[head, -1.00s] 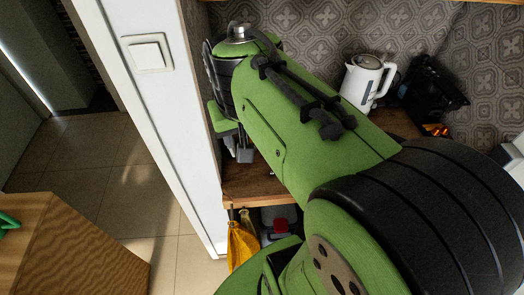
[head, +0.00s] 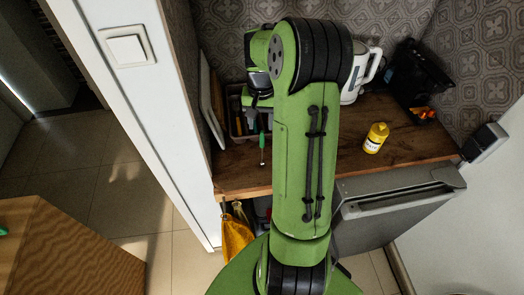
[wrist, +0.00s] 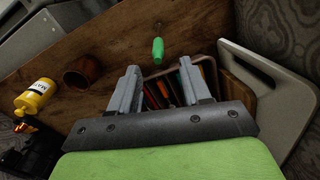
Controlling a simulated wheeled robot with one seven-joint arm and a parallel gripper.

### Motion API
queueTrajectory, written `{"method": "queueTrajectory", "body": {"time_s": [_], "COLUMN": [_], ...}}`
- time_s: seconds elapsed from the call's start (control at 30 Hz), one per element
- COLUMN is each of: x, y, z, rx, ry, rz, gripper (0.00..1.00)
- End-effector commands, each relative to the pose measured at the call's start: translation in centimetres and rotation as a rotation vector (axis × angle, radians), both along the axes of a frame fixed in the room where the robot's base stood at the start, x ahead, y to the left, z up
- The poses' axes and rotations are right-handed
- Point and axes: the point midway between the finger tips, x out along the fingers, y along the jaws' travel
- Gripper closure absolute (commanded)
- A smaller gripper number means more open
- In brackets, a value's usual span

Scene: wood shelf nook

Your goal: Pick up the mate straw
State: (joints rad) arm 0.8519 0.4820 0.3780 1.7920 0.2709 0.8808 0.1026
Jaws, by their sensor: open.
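My gripper (wrist: 158,70) is open in the wrist view, with nothing between its two grey fingers. It hangs above a grey tray (wrist: 208,60) holding several slim dark and red-orange items. I cannot tell whether one of them is the mate straw. A green-handled tool (wrist: 158,50) with a thin metal shaft lies on the wooden counter just beyond the fingertips; it also shows in the head view (head: 262,142). A round brown wooden cup (wrist: 82,72) stands left of the fingers. In the head view my arm hides the cup and most of the gripper.
A yellow bottle (head: 376,138) stands on the wooden counter (head: 405,145), with a white kettle (head: 357,75) and a black bin (head: 415,75) behind. A white wall edge (head: 125,120) bounds the counter's left.

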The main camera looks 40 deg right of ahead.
Motion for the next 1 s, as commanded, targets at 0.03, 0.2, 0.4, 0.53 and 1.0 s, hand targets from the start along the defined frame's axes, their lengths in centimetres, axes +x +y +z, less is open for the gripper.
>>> {"method": "queueTrajectory", "body": {"time_s": [0.03, 0.2, 0.4, 0.53, 1.0], "x": [0.0, -0.1, -0.3, -0.3, -0.3], "y": [0.0, 0.0, 0.0, -0.1, -0.1], "z": [-0.9, -2.9, -6.5, -7.1, -7.0], "rx": [0.001, 0.002, 0.002, -0.001, -0.002], "ry": [0.001, 0.001, 0.001, -0.001, -0.002], "rz": [0.000, 0.001, 0.002, 0.001, 0.001], "gripper": [0.52, 0.52, 0.52, 0.52, 1.00]}}
